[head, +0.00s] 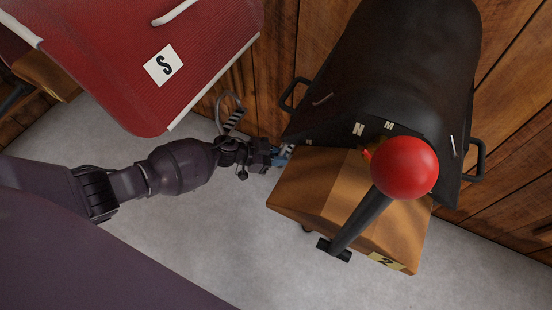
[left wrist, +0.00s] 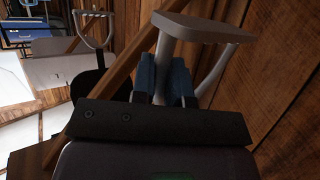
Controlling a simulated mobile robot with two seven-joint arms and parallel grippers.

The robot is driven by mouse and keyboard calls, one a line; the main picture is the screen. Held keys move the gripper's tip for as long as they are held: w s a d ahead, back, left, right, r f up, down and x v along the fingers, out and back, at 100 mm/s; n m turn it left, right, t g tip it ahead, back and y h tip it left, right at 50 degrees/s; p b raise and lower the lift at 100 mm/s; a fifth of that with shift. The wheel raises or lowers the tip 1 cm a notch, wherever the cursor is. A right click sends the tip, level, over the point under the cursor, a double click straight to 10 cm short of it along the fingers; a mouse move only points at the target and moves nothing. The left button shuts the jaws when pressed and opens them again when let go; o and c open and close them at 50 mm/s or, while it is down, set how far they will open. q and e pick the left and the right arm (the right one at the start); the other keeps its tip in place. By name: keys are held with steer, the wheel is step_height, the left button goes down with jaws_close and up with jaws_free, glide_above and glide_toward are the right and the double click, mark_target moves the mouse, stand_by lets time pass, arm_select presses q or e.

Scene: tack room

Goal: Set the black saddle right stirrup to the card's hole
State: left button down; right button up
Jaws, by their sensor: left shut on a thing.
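The black saddle (head: 405,55) lies over a wooden rack (head: 320,185) at the upper right of the head view. A pale card with a black 2 (head: 386,262) is on the rack's near end. My left gripper (head: 281,155) is at the rack's left side, by the saddle's lower left edge. In the left wrist view its blue fingers (left wrist: 164,78) are shut on a side bar of a grey metal stirrup (left wrist: 205,27), whose flat tread points up in the picture. The strap holes are not visible. My right gripper is not in view.
A red ball (head: 404,167) on a black rod stands in front of the black saddle. A plank wall is close behind. Grey floor is clear below.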

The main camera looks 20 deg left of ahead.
arm_select(q)
steer(key=shift+d+r, duration=0.15)
steer(key=shift+r, duration=0.1)
steer(key=c, duration=1.2)
jaws_free()
steer(key=shift+w, duration=0.1)
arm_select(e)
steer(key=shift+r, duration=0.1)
